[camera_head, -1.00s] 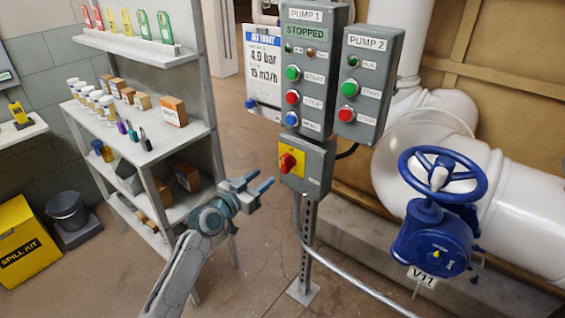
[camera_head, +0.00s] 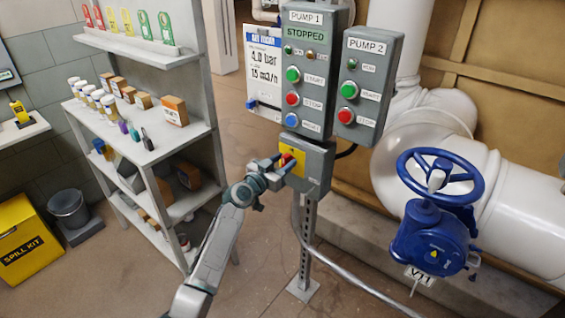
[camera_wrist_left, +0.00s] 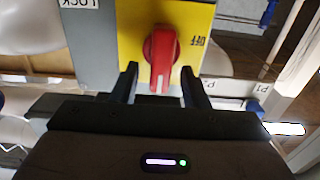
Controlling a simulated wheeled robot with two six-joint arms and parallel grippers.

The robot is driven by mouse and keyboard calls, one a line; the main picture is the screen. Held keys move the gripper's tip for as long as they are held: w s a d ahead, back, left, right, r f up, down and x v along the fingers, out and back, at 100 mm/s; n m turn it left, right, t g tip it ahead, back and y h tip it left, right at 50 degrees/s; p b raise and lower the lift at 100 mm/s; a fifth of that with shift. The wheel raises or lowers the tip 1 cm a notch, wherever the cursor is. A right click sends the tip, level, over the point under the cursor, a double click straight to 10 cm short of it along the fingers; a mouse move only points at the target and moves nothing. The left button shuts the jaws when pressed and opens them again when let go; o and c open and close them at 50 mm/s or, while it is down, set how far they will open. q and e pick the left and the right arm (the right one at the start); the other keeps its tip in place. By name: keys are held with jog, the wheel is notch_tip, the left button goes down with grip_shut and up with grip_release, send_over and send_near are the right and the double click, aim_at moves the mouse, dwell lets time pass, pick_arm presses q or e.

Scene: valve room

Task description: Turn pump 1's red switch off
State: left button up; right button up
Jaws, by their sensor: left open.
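The red switch (camera_head: 287,160) sits on a yellow plate (camera_head: 297,153) on the grey box (camera_head: 318,168) below the PUMP 1 panel (camera_head: 305,75). The panel's display reads STOPPED. My left gripper (camera_head: 277,166) is at the switch, with its fingers open. In the left wrist view, the red switch handle (camera_wrist_left: 161,55) lies between and ahead of the two fingertips (camera_wrist_left: 161,80), with a gap on each side. The word OFF shows on the yellow plate to the right of the handle. My right gripper is not in view.
The PUMP 2 panel (camera_head: 367,85) stands right of the PUMP 1 panel. A blue valve wheel (camera_head: 440,175) and white pipes (camera_head: 510,190) are farther right. A shelf (camera_head: 150,150) with bottles and boxes stands at left. The post (camera_head: 307,240) carries the panels.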

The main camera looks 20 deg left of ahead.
pick_arm(q)
jog(key=c, duration=0.7)
grip_shut()
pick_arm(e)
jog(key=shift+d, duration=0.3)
